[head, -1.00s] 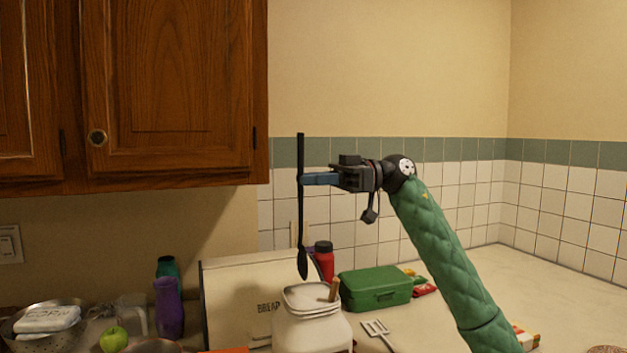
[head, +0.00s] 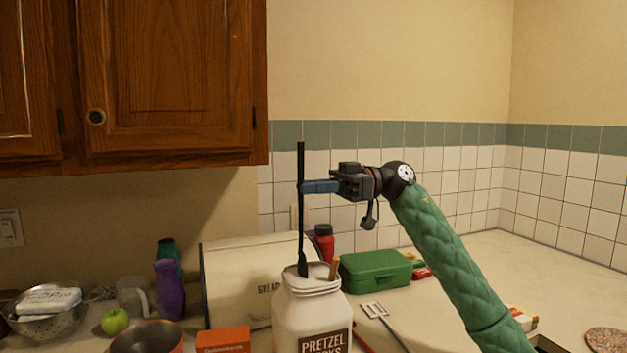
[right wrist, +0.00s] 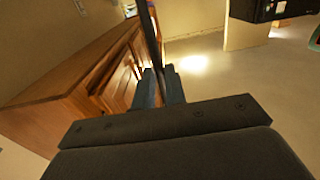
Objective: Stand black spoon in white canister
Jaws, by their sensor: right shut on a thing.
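The black spoon (head: 301,220) hangs upright, its bowl end down, in the head view. My right gripper (head: 305,187) is shut on its handle; the handle also shows between the fingers in the right wrist view (right wrist: 150,35). The white canister (head: 310,312), labelled as pretzels, stands below with its mouth open. The spoon's bowl is at the canister's mouth, and its lowest tip seems to dip inside the rim. A wooden stick (head: 334,268) pokes out at the right of the mouth. My left gripper is not in view.
A bread box (head: 235,280) stands behind the canister on the left. A green box (head: 376,272), a red bottle (head: 324,243) and a spatula (head: 383,322) are to the right. A pot (head: 147,338) and an orange box (head: 222,341) are at the front left. Counter at far right is mostly clear.

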